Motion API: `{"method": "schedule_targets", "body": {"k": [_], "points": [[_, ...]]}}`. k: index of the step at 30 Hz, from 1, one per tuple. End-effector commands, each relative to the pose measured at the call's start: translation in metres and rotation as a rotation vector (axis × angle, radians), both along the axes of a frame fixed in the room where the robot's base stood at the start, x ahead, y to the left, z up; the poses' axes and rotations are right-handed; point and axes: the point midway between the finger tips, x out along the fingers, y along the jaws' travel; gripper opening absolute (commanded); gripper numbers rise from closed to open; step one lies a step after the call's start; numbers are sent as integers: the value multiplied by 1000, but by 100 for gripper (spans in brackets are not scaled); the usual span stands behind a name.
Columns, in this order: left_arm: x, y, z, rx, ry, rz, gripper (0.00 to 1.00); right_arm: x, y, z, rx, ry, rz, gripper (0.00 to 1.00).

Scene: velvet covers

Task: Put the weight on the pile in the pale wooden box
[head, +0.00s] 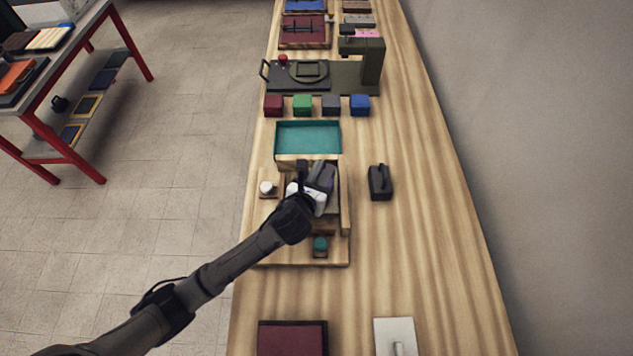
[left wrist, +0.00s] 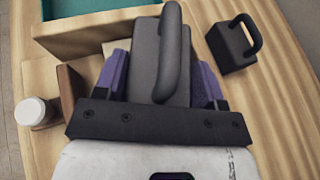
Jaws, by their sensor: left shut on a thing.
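My left gripper (head: 312,190) is over the pale wooden box (head: 345,215). In the left wrist view its purple-sided fingers (left wrist: 160,85) are shut on a grey weight (left wrist: 146,62) with an upright loop handle. The grey weight also shows in the head view (head: 323,174), just beyond the gripper. The box's wooden wall (left wrist: 95,35) shows beside the weight in the left wrist view. The gripper and weight hide the pile, and I cannot tell whether the weight touches it. My right gripper is not in view.
A dark handled weight (head: 380,183) stands on the bench right of the box. A teal-lined tray (head: 307,138) lies behind. A white-lidded jar (head: 267,187) is at left, a teal block (head: 320,245) in front. Coloured blocks and a dark press (head: 371,62) stand farther back.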

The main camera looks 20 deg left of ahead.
Motion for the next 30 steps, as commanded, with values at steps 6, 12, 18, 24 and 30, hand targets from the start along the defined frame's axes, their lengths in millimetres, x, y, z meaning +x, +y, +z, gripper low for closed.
{"method": "schedule_targets", "body": {"k": [6, 12, 18, 24, 30], "points": [[1, 0, 4, -2, -10, -1, 0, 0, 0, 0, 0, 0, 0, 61], [1, 0, 4, -2, -10, -1, 0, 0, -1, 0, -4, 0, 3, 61], [1, 0, 3, 0, -10, -1, 0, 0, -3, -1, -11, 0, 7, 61], [1, 0, 1, 1, -9, -1, 0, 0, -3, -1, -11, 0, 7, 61], [1, 0, -3, 1, -9, -1, 0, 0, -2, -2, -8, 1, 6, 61]]}}
